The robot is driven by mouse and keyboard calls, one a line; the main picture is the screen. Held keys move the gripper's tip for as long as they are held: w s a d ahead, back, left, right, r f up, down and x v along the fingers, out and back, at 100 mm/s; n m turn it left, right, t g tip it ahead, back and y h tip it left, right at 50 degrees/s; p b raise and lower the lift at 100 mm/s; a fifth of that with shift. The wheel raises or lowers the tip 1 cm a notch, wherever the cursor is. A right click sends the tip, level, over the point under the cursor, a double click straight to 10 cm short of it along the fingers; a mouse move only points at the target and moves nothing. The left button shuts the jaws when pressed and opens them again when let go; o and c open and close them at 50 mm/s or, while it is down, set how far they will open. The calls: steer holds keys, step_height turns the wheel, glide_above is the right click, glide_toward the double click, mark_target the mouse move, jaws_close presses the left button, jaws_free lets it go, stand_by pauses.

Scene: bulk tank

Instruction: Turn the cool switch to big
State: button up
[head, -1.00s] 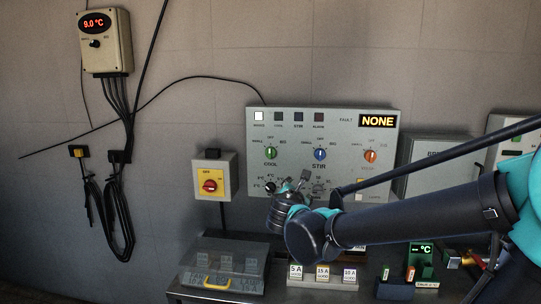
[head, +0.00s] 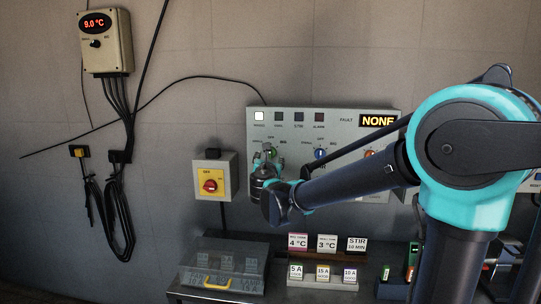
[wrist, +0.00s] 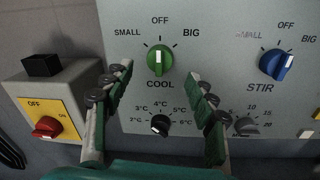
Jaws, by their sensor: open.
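The green COOL switch (wrist: 160,59) is on the grey control panel (wrist: 210,30), with its white mark pointing up to OFF. SMALL is printed at its left and BIG at its right. In the wrist view my gripper (wrist: 160,82) is open and empty, its fingers on either side below the switch. I see no contact. In the head view my gripper (head: 265,162) is in front of the panel's left part and partly covers the green switch.
The blue STIR switch (wrist: 276,64) is to the right and a black temperature dial (wrist: 160,124) is below COOL. A yellow-faced box with a red switch (head: 210,186) stands left of the panel. A clear-lidded case (head: 222,268) is on the bench below.

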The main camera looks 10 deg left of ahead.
mark_target(271, 153)
steer(key=w, duration=0.6)
steer(key=shift+w, duration=0.15)
steer(key=c, duration=1.2)
